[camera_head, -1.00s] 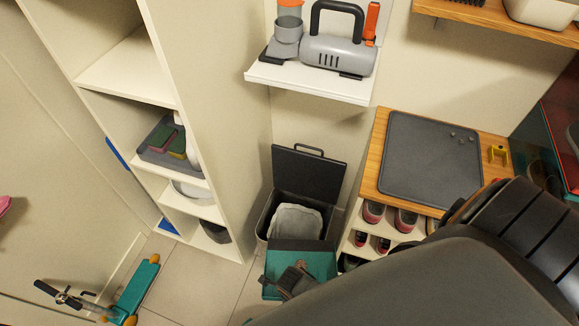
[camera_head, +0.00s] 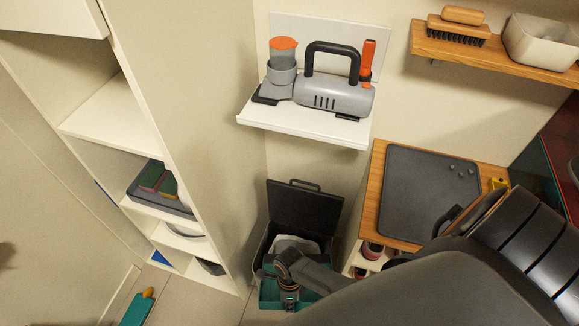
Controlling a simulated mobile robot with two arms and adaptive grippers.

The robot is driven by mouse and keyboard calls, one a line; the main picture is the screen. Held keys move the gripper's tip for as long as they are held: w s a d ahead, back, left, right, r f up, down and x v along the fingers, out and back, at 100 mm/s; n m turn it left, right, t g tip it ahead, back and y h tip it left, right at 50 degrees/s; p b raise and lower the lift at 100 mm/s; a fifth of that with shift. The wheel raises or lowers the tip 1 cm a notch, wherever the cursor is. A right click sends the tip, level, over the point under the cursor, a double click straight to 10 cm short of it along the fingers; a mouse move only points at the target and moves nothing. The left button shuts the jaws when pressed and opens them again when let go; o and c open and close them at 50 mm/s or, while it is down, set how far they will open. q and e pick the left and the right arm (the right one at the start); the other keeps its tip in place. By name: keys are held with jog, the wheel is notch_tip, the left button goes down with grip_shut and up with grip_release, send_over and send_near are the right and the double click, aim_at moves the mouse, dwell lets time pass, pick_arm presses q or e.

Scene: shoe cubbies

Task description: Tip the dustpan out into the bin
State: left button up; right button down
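The bin (camera_head: 306,208) is dark, with its lid swung up at the back and a pale liner (camera_head: 290,243) showing inside. The teal dustpan (camera_head: 268,292) is at the bin's front side and covers the bin's near part in the head view. My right gripper (camera_head: 289,300) is at the dustpan, seen from above, and appears shut on it; its fingertips and the dustpan's handle are mostly hidden. I cannot see what lies in the dustpan. My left gripper is out of view.
A wooden-topped shoe cubby with a grey mat (camera_head: 425,190) stands right of the bin. A white shelf (camera_head: 305,124) holding a grey handheld vacuum (camera_head: 335,96) is above. A tall white cubby unit (camera_head: 190,110) is at left. A teal scooter deck (camera_head: 137,308) lies at bottom left.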

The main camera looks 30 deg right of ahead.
jog(key=w+d+r+g+y, duration=0.3)
jog(key=w+r+g, duration=0.1)
jog(key=r, duration=0.4)
jog(key=shift+w+d+b, duration=0.25)
jog(key=shift+w+b, duration=0.05)
jog(key=shift+w, duration=0.25)
jog(key=shift+r, duration=0.15)
notch_tip(320, 180, up, 3)
jog(key=t+h+p, duration=0.2)
jog(key=t+p, duration=0.1)
jog(key=p, duration=0.8)
jog(key=shift+h, duration=0.3)
